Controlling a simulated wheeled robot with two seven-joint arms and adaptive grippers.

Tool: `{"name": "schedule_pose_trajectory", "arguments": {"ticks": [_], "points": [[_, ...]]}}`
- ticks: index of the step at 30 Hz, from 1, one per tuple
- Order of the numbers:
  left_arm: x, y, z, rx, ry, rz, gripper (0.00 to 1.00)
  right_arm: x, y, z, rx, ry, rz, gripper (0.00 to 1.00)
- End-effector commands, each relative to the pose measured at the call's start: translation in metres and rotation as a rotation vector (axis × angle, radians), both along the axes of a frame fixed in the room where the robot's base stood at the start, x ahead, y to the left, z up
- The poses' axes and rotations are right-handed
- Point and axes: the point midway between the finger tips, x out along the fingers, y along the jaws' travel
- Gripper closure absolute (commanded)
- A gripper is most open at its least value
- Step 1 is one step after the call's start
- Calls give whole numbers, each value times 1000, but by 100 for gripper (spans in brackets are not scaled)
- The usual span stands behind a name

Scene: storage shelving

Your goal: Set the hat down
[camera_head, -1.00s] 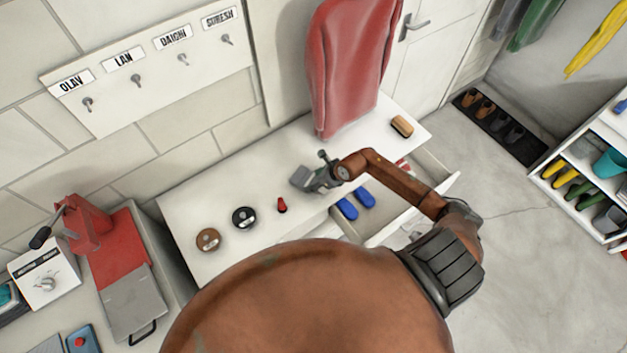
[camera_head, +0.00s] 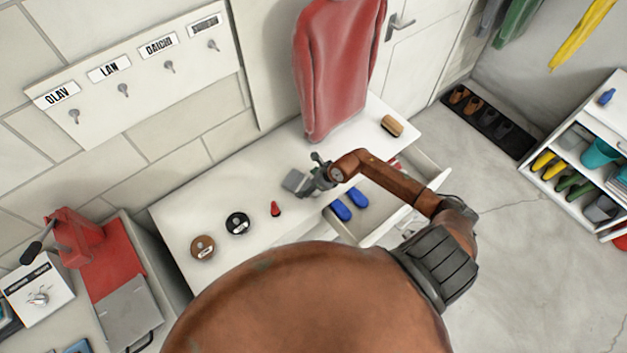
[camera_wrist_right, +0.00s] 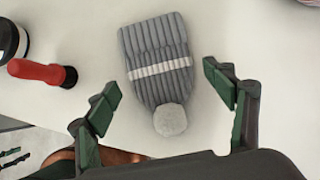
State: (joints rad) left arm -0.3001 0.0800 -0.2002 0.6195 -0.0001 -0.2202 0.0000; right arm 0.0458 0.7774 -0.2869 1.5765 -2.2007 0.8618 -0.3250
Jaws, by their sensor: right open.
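A grey ribbed knit hat (camera_wrist_right: 155,52) with a pale stripe and a pompom lies flat on the white counter top in the right wrist view. In the head view the hat (camera_head: 293,181) shows partly, beside my right gripper (camera_head: 313,172). In the right wrist view my right gripper (camera_wrist_right: 165,92) is open, with its fingers apart on either side of the pompom end and not touching the hat. My left gripper is not in view.
On the white counter (camera_head: 180,215) are a brown round tin (camera_head: 202,247), a black round tin (camera_head: 237,223), a small red-handled item (camera_head: 275,209) and a brush (camera_head: 392,125). An open drawer (camera_head: 375,215) holds blue items (camera_head: 341,210).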

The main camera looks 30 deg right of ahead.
Motion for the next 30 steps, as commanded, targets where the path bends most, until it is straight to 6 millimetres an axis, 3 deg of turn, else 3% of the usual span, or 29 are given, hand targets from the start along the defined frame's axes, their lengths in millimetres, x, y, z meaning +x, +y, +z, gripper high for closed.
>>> {"name": "schedule_pose_trajectory", "arguments": {"ticks": [15, 30], "points": [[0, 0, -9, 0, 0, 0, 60, -46, -25, 80, -3, 0, 1, 24], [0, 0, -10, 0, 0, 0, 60, -51, -24, 91, 7, -3, 0, 24]]}}
